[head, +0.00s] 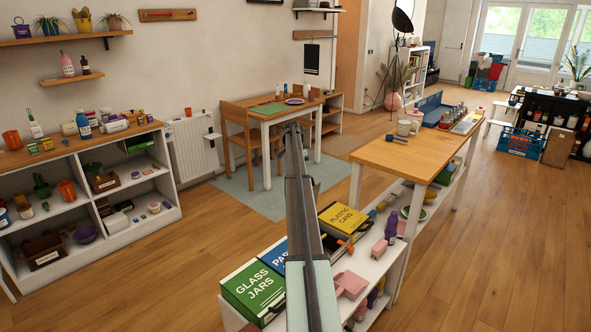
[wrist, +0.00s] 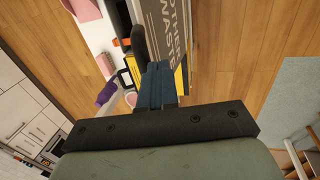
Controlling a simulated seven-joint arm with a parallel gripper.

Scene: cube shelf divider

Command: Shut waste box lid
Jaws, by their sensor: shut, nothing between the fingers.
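The waste box with a dark grey lid lettered OTHER WASTE (wrist: 158,22) shows at the top of the wrist view; how far its lid stands open cannot be told. In the head view my arm crosses the row of boxes and I cannot make out this one. My gripper (wrist: 158,85) is shut and empty, its fingertips over or near the lid's lower edge in the wrist view; contact cannot be told.
A green GLASS JARS box (head: 254,291), a blue box (head: 272,255) and a yellow PLASTIC CANS box (head: 343,219) stand on the low white shelf. Pink and purple items (head: 350,285) lie right of them. A wooden counter (head: 410,153) rises behind. The floor left is clear.

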